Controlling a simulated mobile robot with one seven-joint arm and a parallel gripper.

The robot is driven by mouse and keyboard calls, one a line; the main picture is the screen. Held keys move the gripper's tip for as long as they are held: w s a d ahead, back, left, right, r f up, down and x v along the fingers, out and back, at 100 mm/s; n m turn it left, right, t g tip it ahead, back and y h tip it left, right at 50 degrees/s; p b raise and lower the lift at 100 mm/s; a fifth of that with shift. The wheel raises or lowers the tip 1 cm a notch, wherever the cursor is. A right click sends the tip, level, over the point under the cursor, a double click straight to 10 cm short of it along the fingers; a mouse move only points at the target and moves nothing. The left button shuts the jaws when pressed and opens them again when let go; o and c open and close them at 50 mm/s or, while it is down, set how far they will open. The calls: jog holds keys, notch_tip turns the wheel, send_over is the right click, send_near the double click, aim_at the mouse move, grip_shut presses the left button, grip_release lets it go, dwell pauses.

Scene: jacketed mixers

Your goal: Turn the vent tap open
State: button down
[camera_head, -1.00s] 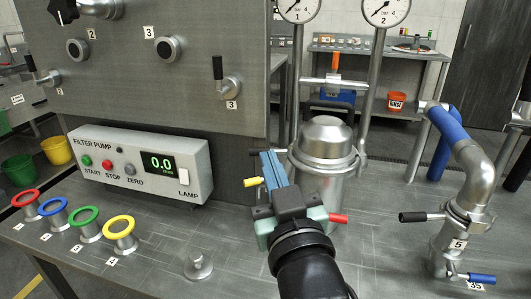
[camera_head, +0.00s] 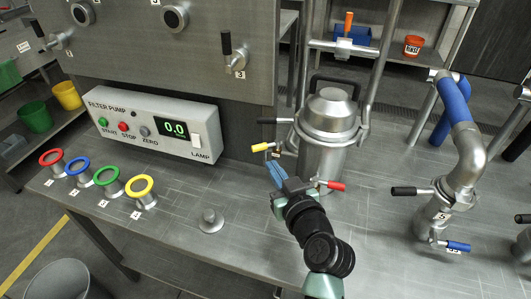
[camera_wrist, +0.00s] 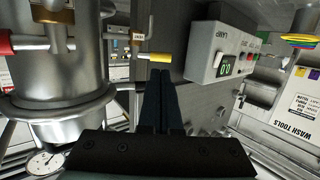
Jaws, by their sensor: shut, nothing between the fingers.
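A silver filter vessel (camera_head: 325,150) stands on the bench with a black, a yellow and a red lever on it. The red lever (camera_head: 331,185) points right, and the black lever (camera_head: 274,121) points left, higher up. My gripper (camera_head: 273,171) is shut and empty, just below the yellow lever. In the wrist view its fingertips (camera_wrist: 161,72) lie close under the lever's end, apparently apart from it.
The filter pump box (camera_head: 155,123) reads 0.0 and stands behind left. Several coloured rings on stubs (camera_head: 142,190) and a knobbed disc (camera_head: 210,221) are on the bench. A bent pipe (camera_head: 467,150) with black and blue levers rises at right.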

aim_at(253, 148)
jog(key=shift+x, duration=3)
jog(key=shift+w+a+r+m+t+h+p, duration=0.15)
jog(key=shift+m+h+p, duration=0.35)
jog(key=shift+p, duration=0.55)
jog(key=shift+w+a+r+m+t+h+p, duration=0.15)
jog(key=shift+a+m+h+p, duration=0.15)
jog(key=shift+h+p, duration=0.5)
jog(key=shift+a+p, duration=0.15)
jog(key=shift+p, duration=0.45)
jog(key=shift+w+a+f+m+h+p, duration=0.1)
jog(key=shift+w+a+m+h+p, duration=0.1)
jog(key=shift+m+h+p, duration=0.65)
jog(key=shift+w+a+f, duration=0.25)
jog(key=shift+w+a, duration=0.25)
jog(key=shift+w, duration=0.3)
jog(key=shift+w+b, duration=0.1)
jog(key=shift+b, duration=0.2)
jog(key=shift+w+a+r, duration=0.1)
jog(key=shift+r, duration=0.15)
